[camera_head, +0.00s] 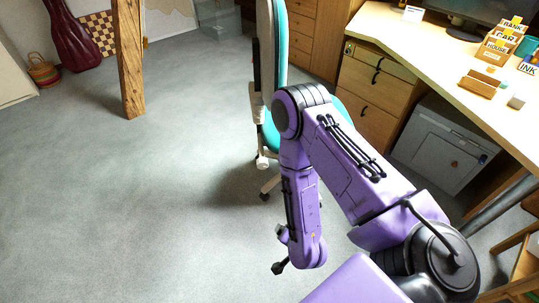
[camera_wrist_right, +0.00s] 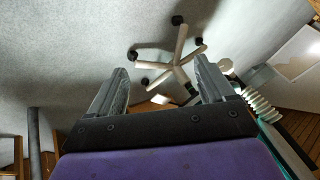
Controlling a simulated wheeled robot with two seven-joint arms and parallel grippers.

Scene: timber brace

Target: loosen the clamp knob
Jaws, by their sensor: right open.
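No clamp knob can be made out for sure in either view. A wooden timber post (camera_head: 130,58) stands upright on the grey floor at the upper left of the head view. My right gripper (camera_wrist_right: 160,65) is open, its two grey fingers apart with nothing held between them. In the head view my purple right arm bends down in front of the office chair, and its hand is mostly hidden. The timber post is far to the left of this arm. My left gripper is not in view.
A turquoise office chair (camera_head: 276,62) stands behind my right arm; its wheeled base (camera_wrist_right: 178,66) shows beyond the fingers. A desk (camera_head: 440,62) with drawers and a grey cabinet (camera_head: 442,146) fill the right side. The floor (camera_head: 120,210) at left is clear.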

